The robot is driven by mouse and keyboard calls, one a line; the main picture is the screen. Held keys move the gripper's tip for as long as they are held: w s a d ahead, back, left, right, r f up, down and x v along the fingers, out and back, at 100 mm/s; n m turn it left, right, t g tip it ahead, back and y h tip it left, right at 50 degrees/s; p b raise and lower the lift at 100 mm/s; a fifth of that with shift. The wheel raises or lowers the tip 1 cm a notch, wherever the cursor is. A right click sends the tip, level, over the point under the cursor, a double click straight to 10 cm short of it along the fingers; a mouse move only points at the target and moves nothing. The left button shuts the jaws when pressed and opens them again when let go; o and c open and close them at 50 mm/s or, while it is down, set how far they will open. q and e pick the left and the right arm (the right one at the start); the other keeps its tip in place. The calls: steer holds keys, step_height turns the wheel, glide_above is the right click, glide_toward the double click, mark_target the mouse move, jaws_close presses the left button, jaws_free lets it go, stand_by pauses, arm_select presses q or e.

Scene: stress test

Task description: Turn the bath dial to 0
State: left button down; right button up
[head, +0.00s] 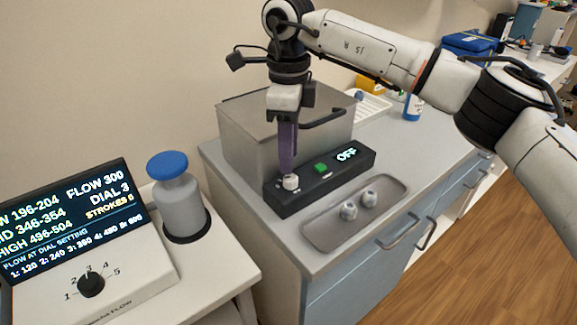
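The bath (245,125) is a grey metal box with a black handle on its lid and a black control panel (335,178) along its front. The bath dial is a small white knob (291,183) at the panel's left end; its pointer is too small to read. A green button (321,168) and a lit display reading OFF (346,154) are to its right. My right gripper (288,168) points down with its purple fingers at the top of the dial. The fingers overlap from this side, so I cannot tell whether they grip it. My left gripper is out of view.
A metal tray (325,236) with two small round grey items lies in front of the panel. On the left are a blue-topped bottle (180,205) and a flow unit (135,272) with its black knob near 3 and a screen reading FLOW 300, DIAL 3.

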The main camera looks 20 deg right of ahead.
mark_target(289, 177)
step_height(289, 177, up, 6)
steer(key=shift+f, duration=0.2)
stand_by(0.4)
